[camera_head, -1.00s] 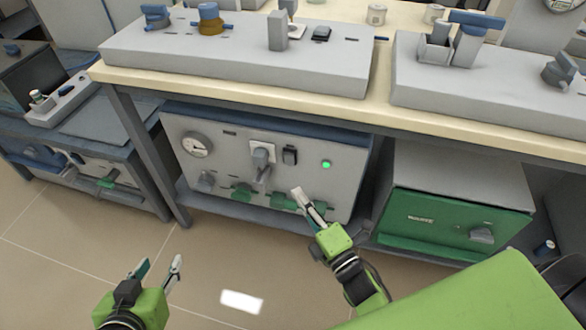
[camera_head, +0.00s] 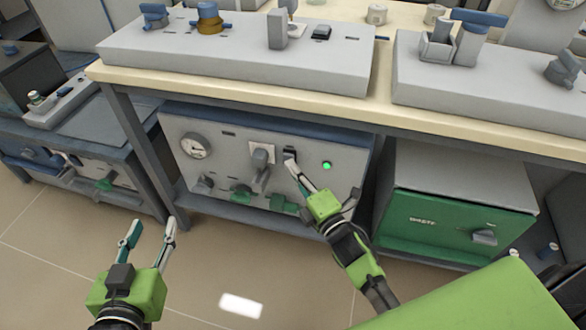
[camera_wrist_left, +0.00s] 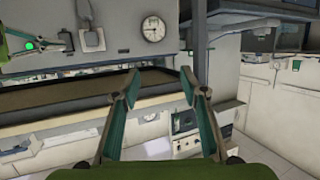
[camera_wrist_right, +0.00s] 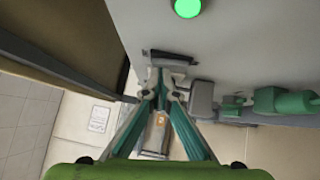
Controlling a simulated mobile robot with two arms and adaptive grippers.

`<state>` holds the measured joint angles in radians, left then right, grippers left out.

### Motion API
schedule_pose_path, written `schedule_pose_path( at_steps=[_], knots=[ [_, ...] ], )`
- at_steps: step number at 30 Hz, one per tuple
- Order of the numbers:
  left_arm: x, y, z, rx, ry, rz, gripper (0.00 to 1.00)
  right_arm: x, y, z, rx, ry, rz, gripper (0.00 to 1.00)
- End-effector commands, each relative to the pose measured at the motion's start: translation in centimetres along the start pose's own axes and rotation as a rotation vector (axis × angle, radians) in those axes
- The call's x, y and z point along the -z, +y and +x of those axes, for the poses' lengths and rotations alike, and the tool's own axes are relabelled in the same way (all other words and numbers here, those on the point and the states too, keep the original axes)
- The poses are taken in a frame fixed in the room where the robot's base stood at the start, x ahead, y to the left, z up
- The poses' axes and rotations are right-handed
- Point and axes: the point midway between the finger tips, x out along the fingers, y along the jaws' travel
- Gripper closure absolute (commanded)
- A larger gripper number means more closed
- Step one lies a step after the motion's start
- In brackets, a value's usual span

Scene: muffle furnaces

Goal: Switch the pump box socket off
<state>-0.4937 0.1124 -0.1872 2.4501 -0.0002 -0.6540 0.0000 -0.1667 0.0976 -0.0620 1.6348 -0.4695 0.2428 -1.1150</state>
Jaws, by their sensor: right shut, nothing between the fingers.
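The pump box (camera_head: 340,190) is a grey panel under the bench with a gauge (camera_head: 196,146), a socket with a grey plug (camera_head: 262,158), a black rocker switch (camera_head: 289,153) and a lit green lamp (camera_head: 327,165). My right gripper (camera_head: 290,164) is shut and empty, its tips at the lower part of the switch. In the right wrist view the shut tips (camera_wrist_right: 160,80) are just by the dark switch (camera_wrist_right: 172,58); contact is hard to tell. The lamp glows green there too (camera_wrist_right: 187,7). My left gripper (camera_head: 150,225) is open and empty, away from the box.
The bench top (camera_head: 240,84) overhangs the box. A green-fronted box (camera_head: 455,222) marked "WASTE" stands to the right. Green valve handles (camera_head: 241,192) jut out below the socket. The floor in front is clear.

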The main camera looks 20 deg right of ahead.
Motion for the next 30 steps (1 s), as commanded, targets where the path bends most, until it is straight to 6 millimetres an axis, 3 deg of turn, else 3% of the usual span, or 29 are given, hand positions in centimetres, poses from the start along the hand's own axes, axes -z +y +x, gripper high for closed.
schedule_pose_path(
  at_steps=[5, 16, 30],
  knots=[
    [-2.1, -0.3, -0.5, 0.006, -0.104, 0.000, 0.60, -0.1, 0.3, 0.1, 0.008, 0.001, 0.009, 1.00],
    [-10.6, -1.4, -5.0, 0.031, -0.517, -0.004, 0.60, -0.4, 0.5, 0.5, 0.047, 0.001, 0.049, 1.00],
    [-11.7, -1.5, -5.7, 0.033, -0.566, -0.005, 0.60, -0.6, 0.4, 0.5, 0.047, 0.001, 0.047, 1.00]
  ],
)
